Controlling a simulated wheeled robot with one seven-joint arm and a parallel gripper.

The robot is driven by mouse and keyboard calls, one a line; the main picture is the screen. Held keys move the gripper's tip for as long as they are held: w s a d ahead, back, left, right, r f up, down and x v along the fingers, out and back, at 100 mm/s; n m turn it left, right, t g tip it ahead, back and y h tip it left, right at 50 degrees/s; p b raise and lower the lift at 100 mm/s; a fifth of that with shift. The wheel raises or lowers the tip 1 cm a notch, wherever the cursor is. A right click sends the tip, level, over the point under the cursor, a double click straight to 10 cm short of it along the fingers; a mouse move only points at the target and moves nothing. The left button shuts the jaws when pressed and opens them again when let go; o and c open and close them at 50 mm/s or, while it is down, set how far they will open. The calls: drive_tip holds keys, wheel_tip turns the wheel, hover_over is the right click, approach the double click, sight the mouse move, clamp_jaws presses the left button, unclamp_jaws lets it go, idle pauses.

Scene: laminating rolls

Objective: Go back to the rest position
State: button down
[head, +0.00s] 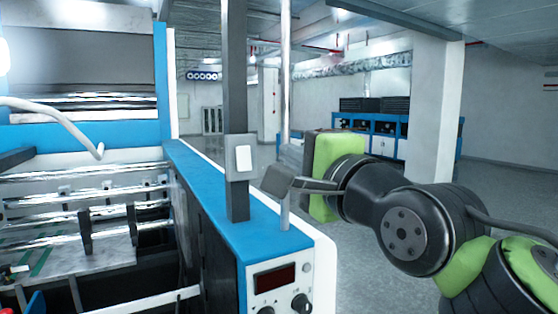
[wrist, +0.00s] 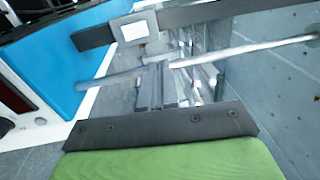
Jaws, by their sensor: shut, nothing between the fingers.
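My gripper (head: 272,181) shows in the head view, with its dark fingers pointing left from the green wrist body. The fingers are shut and empty. They appear close to the thin silver pole (head: 285,90) and to the right of the dark post with a white switch (head: 243,158). I cannot tell whether they touch the pole. The white switch also shows there (wrist: 135,30).
The blue-and-white laminating machine (head: 200,170) with metal rollers (head: 85,190) fills the left. Its control panel (head: 280,285) has a dark display and knobs. Blue cabinets (head: 383,125) and a white pillar (head: 435,110) stand behind. Grey floor lies open at right.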

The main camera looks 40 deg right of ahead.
drive_tip(key=w+a+f+n+g+y+b, duration=0.1)
drive_tip(key=a+f+n+g+y, duration=0.15)
drive_tip(key=a+f+n, duration=0.45)
drive_tip(key=w+a+f+n+g+y+b, duration=0.1)
drive_tip(key=a+f+n+g+y, duration=0.15)
drive_tip(key=f, duration=0.85)
drive_tip(key=s+a+f+n+g, duration=0.2)
drive_tip(key=s+a+f+n, duration=0.1)
drive_tip(key=f, duration=0.4)
drive_tip(key=s+a+f+n+g, duration=0.3)
drive_tip(key=f+n, duration=0.2)
drive_tip(key=f, duration=0.3)
drive_tip(key=s+a+f+n+g+b, duration=0.1)
drive_tip(key=s+a+f+n+g, duration=0.1)
drive_tip(key=f, duration=0.5)
drive_tip(key=shift+s+a+f+n+g+y, duration=0.35)
drive_tip(key=shift+s+n, duration=0.25)
drive_tip(key=shift+n, duration=0.45)
drive_tip(key=c, duration=1.8)
unclamp_jaws()
drive_tip(key=shift+c, duration=0.2)
